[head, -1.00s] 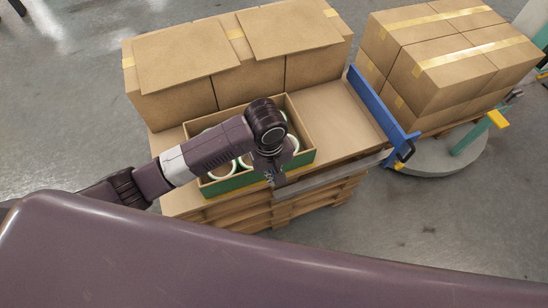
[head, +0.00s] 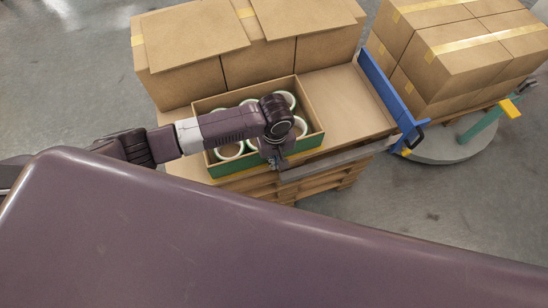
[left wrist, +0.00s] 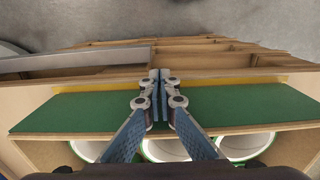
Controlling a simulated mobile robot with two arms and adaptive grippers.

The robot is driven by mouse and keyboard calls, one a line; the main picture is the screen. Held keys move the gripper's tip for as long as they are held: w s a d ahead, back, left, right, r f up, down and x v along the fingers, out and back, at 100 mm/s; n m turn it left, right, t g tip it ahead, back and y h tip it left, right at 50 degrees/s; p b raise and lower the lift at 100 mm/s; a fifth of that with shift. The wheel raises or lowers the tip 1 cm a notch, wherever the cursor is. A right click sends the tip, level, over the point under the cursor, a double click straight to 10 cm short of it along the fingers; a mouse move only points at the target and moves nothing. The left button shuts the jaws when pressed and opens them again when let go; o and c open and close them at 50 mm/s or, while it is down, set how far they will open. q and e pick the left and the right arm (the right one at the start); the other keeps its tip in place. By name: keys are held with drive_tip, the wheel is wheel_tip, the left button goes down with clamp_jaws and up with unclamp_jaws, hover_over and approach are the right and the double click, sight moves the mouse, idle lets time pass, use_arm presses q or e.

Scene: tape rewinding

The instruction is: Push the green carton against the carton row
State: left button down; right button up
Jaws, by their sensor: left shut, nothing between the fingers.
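The green carton (head: 212,166) is an open box with a green front face, holding several white-rimmed tape rolls. It stands on the pallet close in front of the carton row (head: 190,84); whether they touch is hard to tell. My left gripper (head: 278,164) is at the front side of the green carton, its wrist above the box and hiding part of it. In the left wrist view the gripper (left wrist: 160,76) points down along the green face (left wrist: 235,105), fingers together and empty. Contact with the face cannot be told. My right gripper is out of view.
The pallet's bare surface (head: 345,100) lies right of the green carton, bounded by a blue side plate (head: 385,90). A grey metal bar (head: 338,160) runs along the front edge. Another stack of taped cartons (head: 450,55) stands at right.

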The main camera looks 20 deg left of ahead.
use_arm(q)
drive_tip(key=shift+w+a, duration=0.3)
drive_tip(key=shift+w, duration=0.1)
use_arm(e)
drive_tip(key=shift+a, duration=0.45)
use_arm(q)
drive_tip(key=shift+r, duration=0.1)
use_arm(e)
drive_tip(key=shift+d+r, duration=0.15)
